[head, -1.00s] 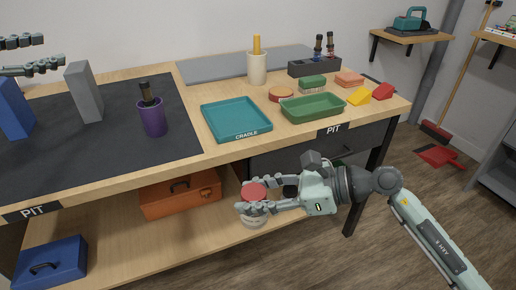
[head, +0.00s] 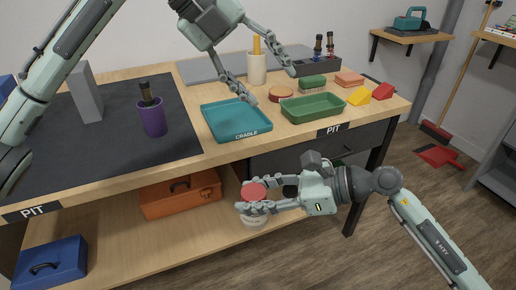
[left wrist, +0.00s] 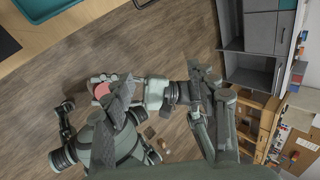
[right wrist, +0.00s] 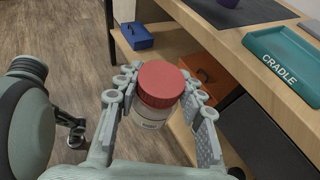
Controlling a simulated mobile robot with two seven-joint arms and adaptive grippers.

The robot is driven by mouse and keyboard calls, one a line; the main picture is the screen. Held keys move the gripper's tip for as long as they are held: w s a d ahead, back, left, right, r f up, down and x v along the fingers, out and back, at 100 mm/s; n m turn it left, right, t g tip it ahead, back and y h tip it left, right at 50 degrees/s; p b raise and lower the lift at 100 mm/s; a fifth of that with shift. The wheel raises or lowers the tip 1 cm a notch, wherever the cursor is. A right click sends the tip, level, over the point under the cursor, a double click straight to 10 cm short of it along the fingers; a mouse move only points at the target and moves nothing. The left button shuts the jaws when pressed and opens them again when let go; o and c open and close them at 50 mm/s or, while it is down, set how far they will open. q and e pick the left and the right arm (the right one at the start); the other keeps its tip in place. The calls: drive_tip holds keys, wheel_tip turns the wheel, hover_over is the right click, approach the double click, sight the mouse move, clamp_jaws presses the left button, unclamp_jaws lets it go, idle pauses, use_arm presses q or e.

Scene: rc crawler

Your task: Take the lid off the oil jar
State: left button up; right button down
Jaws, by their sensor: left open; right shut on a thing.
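The oil jar (head: 254,221) is a pale jar with a label and a red lid (head: 255,191). It is held in front of the bench, and the lid is on top of it. In the right wrist view the jar (right wrist: 150,128) stands between the fingers, its red lid (right wrist: 161,84) facing up. My right gripper (head: 252,207) is shut on the jar, below the lid. My left gripper (head: 270,84) is open and empty, over the bench near the teal tray, above and apart from the jar. In the left wrist view the red lid (left wrist: 101,89) shows beyond the fingers.
On the bench are a teal CRADLE tray (head: 210,128), a green tray (head: 312,108), a reddish disc (head: 281,93), a purple cup (head: 152,119) and a cream holder (head: 257,70). An orange toolbox (head: 180,197) and a blue box (head: 50,262) are below.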

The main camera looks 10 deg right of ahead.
use_arm(q)
drive_tip(key=s+d+f+m+y, duration=0.1)
drive_tip(key=s+f+m+y, duration=0.3)
drive_tip(key=f, duration=0.1)
drive_tip(key=m+y, duration=0.2)
drive_tip(key=y, duration=0.1)
hover_over(258, 190)
drive_tip(key=shift+g, duration=0.3)
wheel_tip(258, 190, down, 5)
drive_tip(key=shift+r, duration=0.1)
drive_tip(key=shift+f+y, duration=0.3)
drive_tip(key=shift+f, duration=0.05)
wheel_tip(258, 190, down, 8)
drive_tip(key=shift+r, duration=0.25)
drive_tip(key=shift+c, duration=0.4)
